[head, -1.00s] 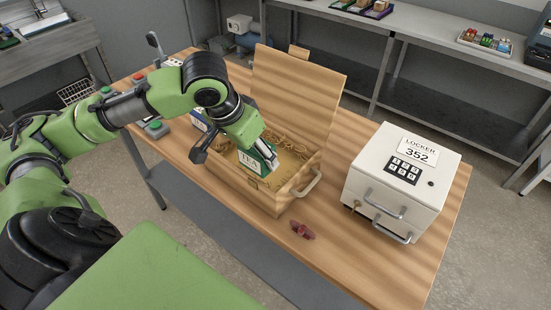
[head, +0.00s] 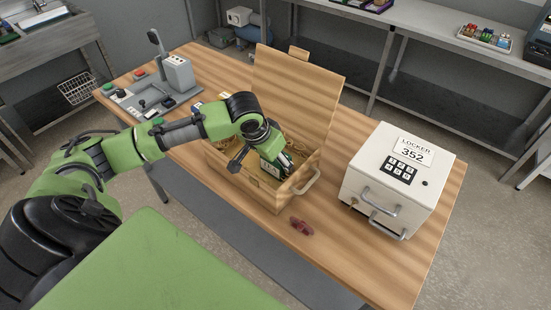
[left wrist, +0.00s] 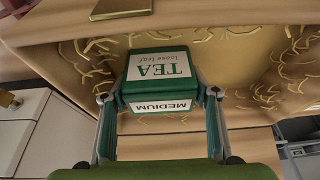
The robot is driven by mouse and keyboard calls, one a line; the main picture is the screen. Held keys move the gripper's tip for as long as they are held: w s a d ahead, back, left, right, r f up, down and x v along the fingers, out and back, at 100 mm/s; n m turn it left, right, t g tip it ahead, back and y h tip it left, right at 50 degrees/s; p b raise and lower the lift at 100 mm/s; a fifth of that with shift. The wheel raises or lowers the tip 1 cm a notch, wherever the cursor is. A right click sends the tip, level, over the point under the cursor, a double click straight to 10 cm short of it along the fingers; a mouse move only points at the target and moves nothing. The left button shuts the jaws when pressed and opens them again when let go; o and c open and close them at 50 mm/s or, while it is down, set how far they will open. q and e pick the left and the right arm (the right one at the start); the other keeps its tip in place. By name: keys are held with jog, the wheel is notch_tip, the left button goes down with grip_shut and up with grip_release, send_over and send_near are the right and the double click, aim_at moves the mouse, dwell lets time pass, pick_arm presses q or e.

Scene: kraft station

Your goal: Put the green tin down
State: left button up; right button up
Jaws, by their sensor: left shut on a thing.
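The green tin (left wrist: 158,88) has white labels reading TEA and MEDIUM. My left gripper (left wrist: 160,98) is shut on it, one finger on each side. In the head view the tin (head: 270,168) is partly hidden by my left gripper (head: 276,155), inside the right part of the open wooden box (head: 266,193). In the left wrist view the box floor with its pale shavings shows beyond the tin. I cannot tell whether the tin touches the floor. My right gripper is not in view.
The box lid (head: 297,93) stands up at the back. A white locker (head: 400,185) marked 352 stands to the right. A small dark red object (head: 301,227) lies in front of the box. A grey control panel (head: 155,95) is at the table's left end.

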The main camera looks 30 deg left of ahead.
pick_arm(q)
jog(key=o, duration=1.3)
jog(key=shift+f, duration=0.1)
jog(key=shift+r, duration=0.45)
jog(key=b+v, duration=0.1)
jog(key=v, duration=1)
jog(key=shift+s+r, duration=0.15)
jog(key=shift+s, duration=0.1)
